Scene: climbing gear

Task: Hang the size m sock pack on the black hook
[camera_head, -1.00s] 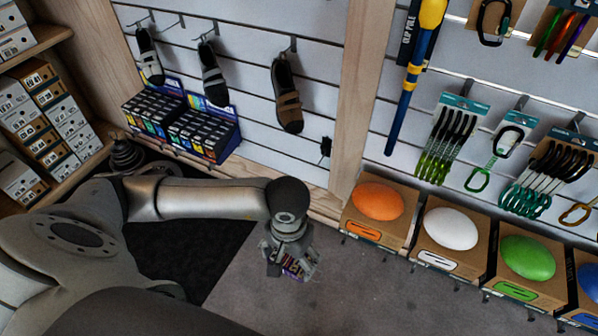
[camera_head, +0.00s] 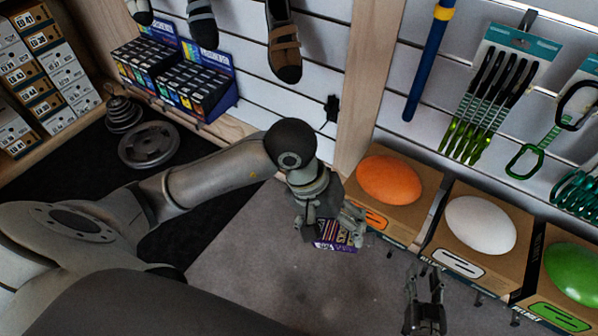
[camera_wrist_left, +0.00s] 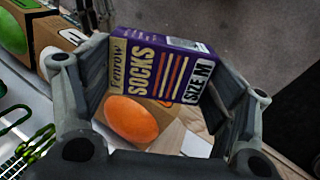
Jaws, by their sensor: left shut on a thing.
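The purple and cream size M sock pack (camera_wrist_left: 160,67) is held between the fingers of my left gripper (camera_wrist_left: 160,95). In the head view the pack (camera_head: 336,246) shows under my left gripper (camera_head: 330,225), above the grey floor and left of the orange helmet's box. The pack is tilted in the wrist view, its SIZE M label facing the camera. A black hook (camera_head: 332,107) sticks out of the white slatted wall beside the wooden post, above and apart from my left gripper. My right gripper (camera_head: 424,278) is at the lower right, empty, its fingers apart.
Boxed helmets, orange (camera_head: 389,180), white (camera_head: 474,223) and green (camera_head: 578,274), line the low right shelf. A wooden post (camera_head: 368,95) divides the wall panels. Shoes (camera_head: 284,45) hang above small boxed displays (camera_head: 200,88). Quickdraws (camera_head: 492,100) hang at right.

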